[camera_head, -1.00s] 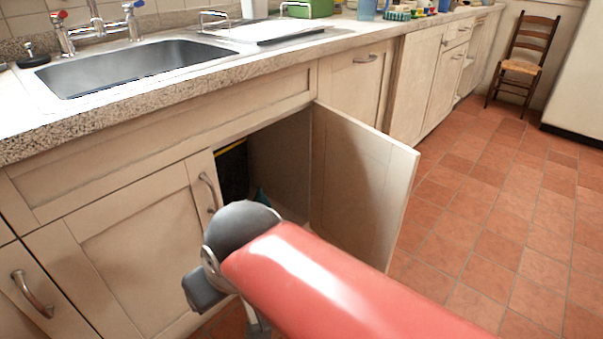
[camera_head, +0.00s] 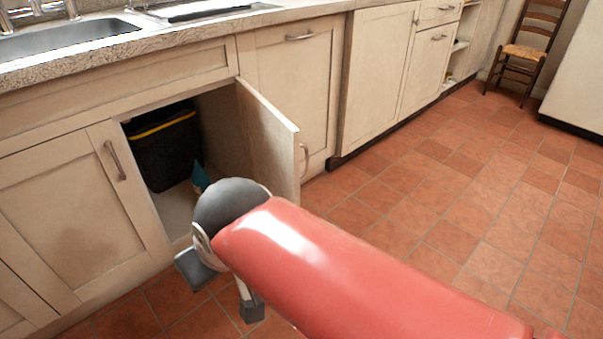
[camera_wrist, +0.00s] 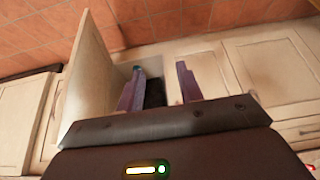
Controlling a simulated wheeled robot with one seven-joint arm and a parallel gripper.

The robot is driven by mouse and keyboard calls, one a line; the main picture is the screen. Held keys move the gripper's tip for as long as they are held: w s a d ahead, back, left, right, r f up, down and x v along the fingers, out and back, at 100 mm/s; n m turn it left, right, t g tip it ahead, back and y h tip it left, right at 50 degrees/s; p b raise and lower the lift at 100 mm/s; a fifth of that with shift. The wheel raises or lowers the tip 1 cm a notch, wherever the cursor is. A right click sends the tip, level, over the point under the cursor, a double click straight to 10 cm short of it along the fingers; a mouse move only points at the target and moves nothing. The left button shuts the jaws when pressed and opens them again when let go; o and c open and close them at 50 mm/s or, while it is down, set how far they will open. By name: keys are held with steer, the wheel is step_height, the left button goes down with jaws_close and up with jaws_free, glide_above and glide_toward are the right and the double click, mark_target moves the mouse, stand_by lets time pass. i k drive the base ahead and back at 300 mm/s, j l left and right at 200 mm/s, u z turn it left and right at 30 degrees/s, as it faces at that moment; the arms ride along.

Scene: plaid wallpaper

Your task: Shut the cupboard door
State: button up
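The cream cupboard door (camera_head: 268,140) stands open below the counter, hinged on its right side and swung outward. Its handle (camera_head: 304,160) shows at the free edge. In the wrist view the door (camera_wrist: 90,72) stands upright left of the fingers. My gripper (camera_wrist: 160,68) is open, its two fingers spread with nothing between them, and appears in front of the cupboard opening. In the head view my red arm covers the door's lower part and most of the gripper. I cannot tell whether the gripper touches the door.
Inside the cupboard is a dark bin with a yellow band (camera_head: 165,145) and a small teal item (camera_head: 200,178). A closed neighbouring door (camera_head: 85,215) is to the left. The counter edge (camera_head: 150,47) runs above. Tiled floor (camera_head: 440,210) is clear at right; a chair (camera_head: 525,50) stands far back.

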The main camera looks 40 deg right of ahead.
mark_target(271, 142)
steer(key=l+u, duration=0.4)
steer(key=l, duration=2.05)
steer(key=k+z, duration=0.4)
steer(key=k, duration=0.35)
